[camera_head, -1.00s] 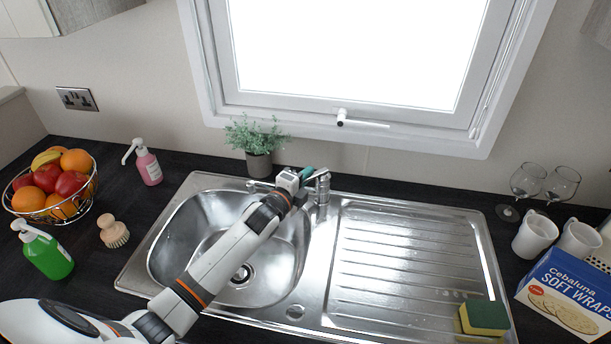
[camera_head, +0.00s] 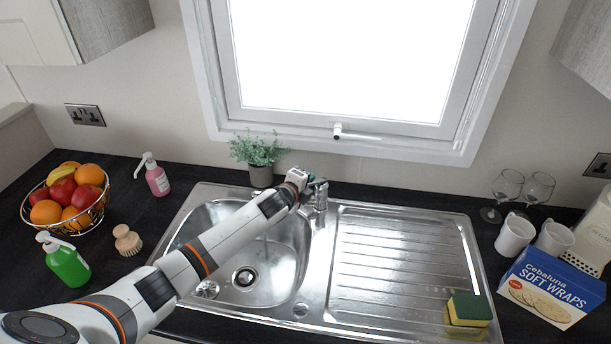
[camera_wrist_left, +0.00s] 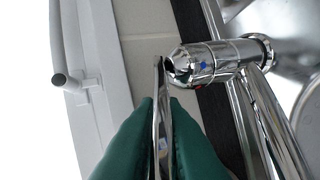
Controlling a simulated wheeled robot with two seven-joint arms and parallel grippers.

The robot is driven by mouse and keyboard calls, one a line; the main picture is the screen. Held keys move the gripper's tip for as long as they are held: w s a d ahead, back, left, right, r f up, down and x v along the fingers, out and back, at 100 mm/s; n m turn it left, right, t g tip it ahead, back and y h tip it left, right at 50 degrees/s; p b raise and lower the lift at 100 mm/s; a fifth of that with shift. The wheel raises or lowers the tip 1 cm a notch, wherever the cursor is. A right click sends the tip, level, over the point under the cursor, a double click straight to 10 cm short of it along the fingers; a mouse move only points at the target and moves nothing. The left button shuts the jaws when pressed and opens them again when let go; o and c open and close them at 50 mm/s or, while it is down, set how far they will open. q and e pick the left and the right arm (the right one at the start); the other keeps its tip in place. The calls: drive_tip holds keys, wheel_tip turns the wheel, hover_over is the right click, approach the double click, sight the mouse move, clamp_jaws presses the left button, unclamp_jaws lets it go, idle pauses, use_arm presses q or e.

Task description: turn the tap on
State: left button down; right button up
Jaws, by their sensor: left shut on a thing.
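The chrome tap (camera_head: 320,198) stands at the back of the steel sink, just right of the bowl. My left gripper (camera_head: 315,183) is at the top of the tap. In the left wrist view, its green fingers (camera_wrist_left: 161,130) are shut on the thin chrome tap lever (camera_wrist_left: 162,105), one finger on each side. In the head view my arm hides part of the bowl and most of the spout. I cannot clearly tell whether water runs. My right gripper is not in view.
A fruit basket (camera_head: 75,197) and soap bottles are at the left. A sponge (camera_head: 467,309), wine glasses, mugs (camera_head: 515,234) and a wraps box (camera_head: 550,287) are at the right. The drainer (camera_head: 400,250) is mostly bare.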

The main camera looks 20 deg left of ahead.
use_arm(q)
drive_tip(key=shift+w+r, duration=0.1)
drive_tip(key=shift+r, duration=0.1)
drive_tip(key=c, duration=1.5)
unclamp_jaws()
drive_tip(key=shift+f, duration=0.1)
drive_tip(key=b+v, duration=0.2)
drive_tip(key=v, duration=1)
drive_tip(key=shift+d, duration=0.1)
